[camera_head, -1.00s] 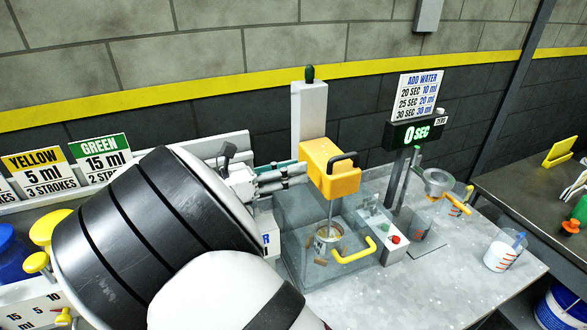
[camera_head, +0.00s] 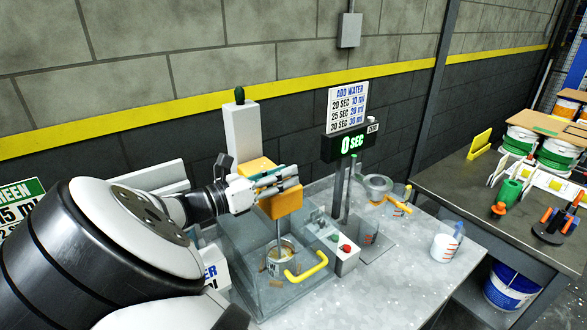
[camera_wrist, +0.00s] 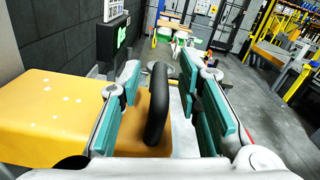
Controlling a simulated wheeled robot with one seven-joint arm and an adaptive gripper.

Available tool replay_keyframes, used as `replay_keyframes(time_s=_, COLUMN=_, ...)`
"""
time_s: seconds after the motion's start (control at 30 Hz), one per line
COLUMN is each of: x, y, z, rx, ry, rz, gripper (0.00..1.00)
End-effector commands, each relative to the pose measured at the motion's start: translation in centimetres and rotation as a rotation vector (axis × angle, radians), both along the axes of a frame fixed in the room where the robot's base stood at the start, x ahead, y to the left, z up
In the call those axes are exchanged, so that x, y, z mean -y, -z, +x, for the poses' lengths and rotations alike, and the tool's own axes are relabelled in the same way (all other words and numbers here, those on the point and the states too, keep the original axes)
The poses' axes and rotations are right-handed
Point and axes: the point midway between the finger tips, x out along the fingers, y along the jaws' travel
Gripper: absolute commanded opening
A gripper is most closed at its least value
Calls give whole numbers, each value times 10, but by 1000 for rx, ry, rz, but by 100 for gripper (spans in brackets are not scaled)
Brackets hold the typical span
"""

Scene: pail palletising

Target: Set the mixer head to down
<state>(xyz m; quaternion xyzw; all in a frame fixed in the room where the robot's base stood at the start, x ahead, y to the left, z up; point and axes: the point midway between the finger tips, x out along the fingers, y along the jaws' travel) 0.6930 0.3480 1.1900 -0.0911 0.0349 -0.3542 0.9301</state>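The mixer head (camera_head: 284,206) is a yellow-orange block beside a pale column (camera_head: 242,135). Its thin shaft (camera_head: 279,232) points down towards a small can (camera_head: 281,254), with a gap below the block. My gripper (camera_head: 277,180) is at the top of the head. The wrist view shows the head's yellow body (camera_wrist: 50,115) at left and its black handle (camera_wrist: 157,105) standing between my gripper's teal finger pads (camera_wrist: 162,100). The pads are apart, with gaps on both sides of the handle. In the head view my fingers hide the handle.
A clear guard with a yellow handle (camera_head: 306,268) surrounds the can. A control box with a red button (camera_head: 346,249), a timer display (camera_head: 352,145) and a measuring cup (camera_head: 445,246) are to the right.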

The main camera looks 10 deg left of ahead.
Motion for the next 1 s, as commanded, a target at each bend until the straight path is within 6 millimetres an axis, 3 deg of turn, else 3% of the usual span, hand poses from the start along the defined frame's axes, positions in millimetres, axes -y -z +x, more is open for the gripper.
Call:
replay_keyframes(time_s=0.23, x=21, y=0, z=23, rx=0, ry=1, rz=-2, gripper=31)
replay_keyframes(time_s=0.63, x=25, y=0, z=29, rx=1, ry=0, rz=-1, gripper=31)
replay_keyframes(time_s=0.8, x=25, y=0, z=28, rx=1, ry=0, rz=-1, gripper=0)
replay_keyframes(time_s=1.0, x=26, y=0, z=28, rx=0, ry=1, rz=-2, gripper=0)
